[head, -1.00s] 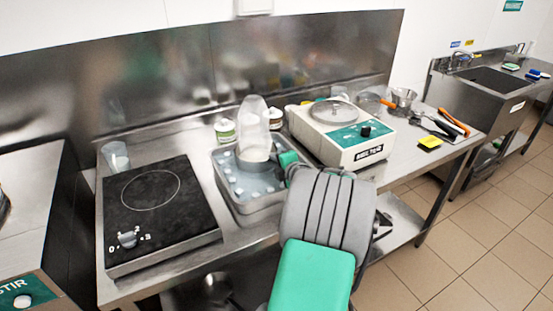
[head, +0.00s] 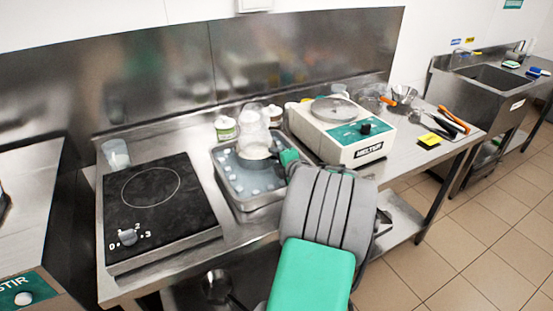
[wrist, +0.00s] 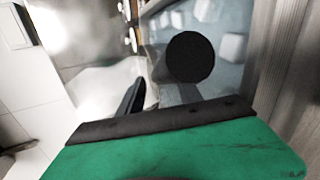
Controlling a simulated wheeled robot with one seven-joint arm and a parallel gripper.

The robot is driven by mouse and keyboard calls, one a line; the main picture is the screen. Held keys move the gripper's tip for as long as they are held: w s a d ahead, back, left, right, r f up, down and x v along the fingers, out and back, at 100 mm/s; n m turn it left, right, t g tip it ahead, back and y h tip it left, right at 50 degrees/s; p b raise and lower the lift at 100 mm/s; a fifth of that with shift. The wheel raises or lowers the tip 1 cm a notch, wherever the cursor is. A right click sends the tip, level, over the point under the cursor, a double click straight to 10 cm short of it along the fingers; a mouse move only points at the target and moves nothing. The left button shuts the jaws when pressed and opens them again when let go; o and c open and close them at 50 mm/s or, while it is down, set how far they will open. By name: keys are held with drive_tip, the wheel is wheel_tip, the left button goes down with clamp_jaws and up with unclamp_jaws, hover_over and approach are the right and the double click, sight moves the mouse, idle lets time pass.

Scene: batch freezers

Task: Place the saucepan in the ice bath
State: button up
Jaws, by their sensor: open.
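The saucepan (head: 253,164), a small grey pan, sits among ice cubes inside the ice bath (head: 248,212), a shallow metal tray of bluish water. A pale translucent plume, seemingly steam, rises over the pan and partly hides it. My gripper (head: 286,160) is open at the pan's right side, above the tray's right edge; my arm hides the pan's handle in the head view. The wrist view shows a dark finger, a grey strip and a black disc (wrist: 190,57) over the icy water; I cannot tell what the disc is, nor whether anything touches the pan.
A black hot plate (head: 155,205) with a knob lies left of the bath. A white machine with a teal panel (head: 350,140) stands to its right. Lidded jars (head: 225,128) stand behind. Tools and a yellow sponge (head: 430,140) lie at the right end.

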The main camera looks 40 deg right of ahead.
drive_tip(key=b+v, duration=0.2)
drive_tip(key=v, duration=0.9)
drive_tip(key=shift+s, duration=0.35)
drive_tip(key=shift+a, duration=0.1)
idle(0.4)
